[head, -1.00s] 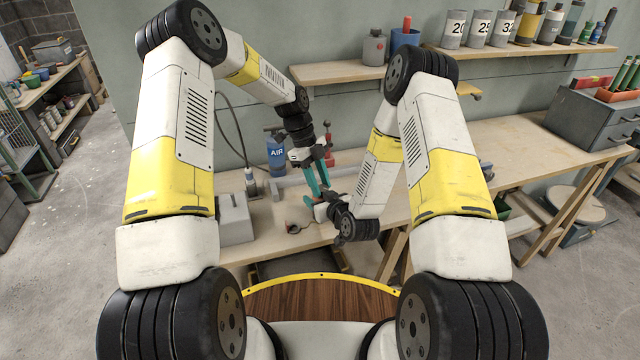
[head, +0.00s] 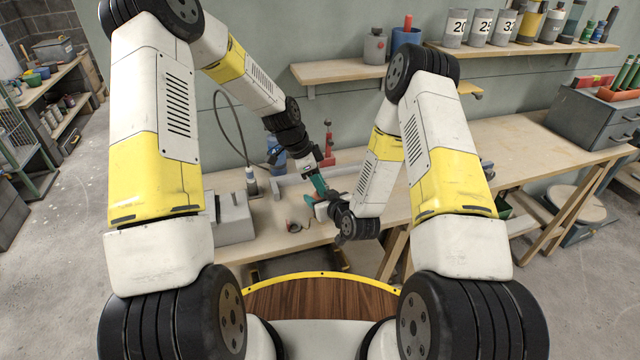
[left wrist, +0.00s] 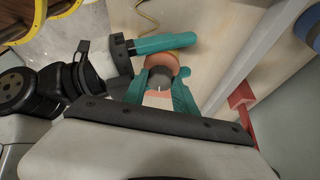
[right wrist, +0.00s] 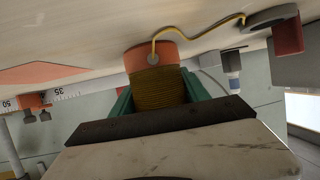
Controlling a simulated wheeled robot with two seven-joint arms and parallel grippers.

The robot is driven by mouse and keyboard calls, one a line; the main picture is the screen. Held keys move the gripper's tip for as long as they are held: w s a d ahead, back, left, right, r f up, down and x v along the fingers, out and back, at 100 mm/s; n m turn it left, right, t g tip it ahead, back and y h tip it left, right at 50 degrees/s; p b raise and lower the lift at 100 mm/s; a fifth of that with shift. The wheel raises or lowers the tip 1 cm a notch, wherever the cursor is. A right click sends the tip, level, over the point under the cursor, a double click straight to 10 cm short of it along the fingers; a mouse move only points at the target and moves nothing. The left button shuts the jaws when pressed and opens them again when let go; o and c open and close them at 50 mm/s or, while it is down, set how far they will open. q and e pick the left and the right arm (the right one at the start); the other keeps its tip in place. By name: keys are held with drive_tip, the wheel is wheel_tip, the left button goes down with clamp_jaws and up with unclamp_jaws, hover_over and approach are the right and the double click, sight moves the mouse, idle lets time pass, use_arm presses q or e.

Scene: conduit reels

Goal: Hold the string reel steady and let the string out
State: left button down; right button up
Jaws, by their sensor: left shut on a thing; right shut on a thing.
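The string reel (right wrist: 158,92) has an orange flange and yellow-brown string wound on it. In the right wrist view it sits between the teal fingers of my right gripper (right wrist: 158,98), which is shut on it. A length of string (right wrist: 205,33) runs from the flange across the bench. In the left wrist view, the teal fingers of my left gripper (left wrist: 160,88) flank the reel's round grey hub (left wrist: 160,80), with orange behind it. A teal finger of my right gripper (left wrist: 165,42) lies close by. In the head view the arms hide most of the reel.
The wooden bench (head: 540,150) has free room to the right. A grey block-shaped fixture (head: 230,217) stands at its left. A small round red-and-dark item (head: 293,225) lies near the front edge. A blue bottle (head: 277,158) and red clamp (head: 328,140) stand behind the grippers.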

use_arm(q)
drive_tip(key=shift+n, duration=0.5)
drive_tip(key=shift+t, duration=0.3)
drive_tip(key=c, duration=1.1)
unclamp_jaws()
drive_tip(key=shift+o, duration=0.7)
drive_tip(key=shift+s, duration=0.15)
